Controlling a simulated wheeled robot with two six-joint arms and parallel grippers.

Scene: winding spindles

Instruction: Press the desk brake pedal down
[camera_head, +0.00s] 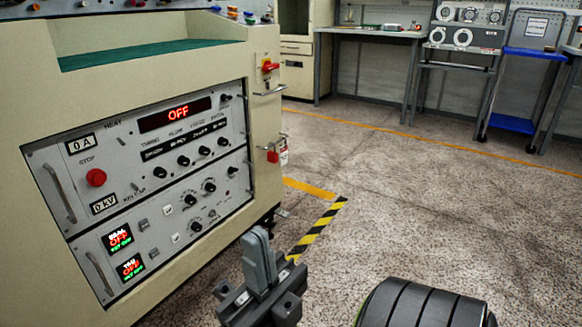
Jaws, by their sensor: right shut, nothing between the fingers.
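My right gripper (259,240) is at the bottom centre, in front of the cream console's right corner. Its grey fingers point up and are closed together with nothing between them. It is over the speckled floor and appears apart from the console. My left gripper is out of view. I cannot make out a brake pedal anywhere in this view.
The cream console (268,130) fills the left, with a grey control panel (150,160) and red switches (270,66) on its side. Yellow-black floor tape (318,228) lies beside it. Workbenches (370,32) and a blue-shelved cart (513,123) stand behind. The middle floor is clear.

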